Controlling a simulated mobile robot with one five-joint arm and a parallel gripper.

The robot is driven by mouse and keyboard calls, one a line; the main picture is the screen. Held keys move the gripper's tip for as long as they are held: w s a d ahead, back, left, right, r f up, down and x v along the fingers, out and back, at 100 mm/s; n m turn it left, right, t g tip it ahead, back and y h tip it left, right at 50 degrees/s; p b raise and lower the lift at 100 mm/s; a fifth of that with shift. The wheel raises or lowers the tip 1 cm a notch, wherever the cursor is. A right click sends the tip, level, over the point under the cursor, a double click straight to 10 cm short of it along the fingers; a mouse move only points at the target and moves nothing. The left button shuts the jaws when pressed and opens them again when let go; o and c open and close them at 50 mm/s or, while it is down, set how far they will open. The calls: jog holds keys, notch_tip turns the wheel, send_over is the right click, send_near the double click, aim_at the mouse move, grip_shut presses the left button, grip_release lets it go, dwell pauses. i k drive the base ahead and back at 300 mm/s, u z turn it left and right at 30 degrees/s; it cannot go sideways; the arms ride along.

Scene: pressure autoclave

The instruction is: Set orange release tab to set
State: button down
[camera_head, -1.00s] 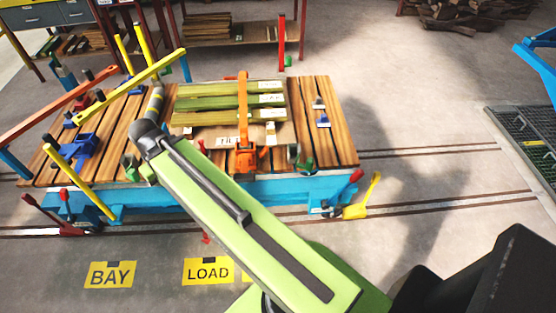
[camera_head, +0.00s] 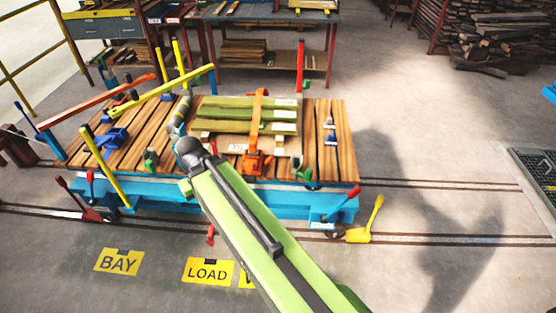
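An orange strap (camera_head: 259,115) runs over the green boards (camera_head: 230,113) on the wooden-topped cart (camera_head: 333,158). At its near end is an orange buckle (camera_head: 254,163) by the front edge of the cart deck. A separate release tab on this buckle is too small to make out, and so is its setting. My green arm reaches up from the bottom right to a dark joint left of the buckle.
Yellow and orange bars (camera_head: 163,91) rise over the cart's left side. Red levers (camera_head: 354,191) and a yellow lever (camera_head: 375,212) stand at its front. Floor rails (camera_head: 455,185) run beside it. The floor at right is clear up to a dark grate (camera_head: 535,170).

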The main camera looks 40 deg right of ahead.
aim_at(269, 159)
jog(key=z, duration=0.1)
jog(key=i, duration=0.9)
jog(key=u, duration=0.05)
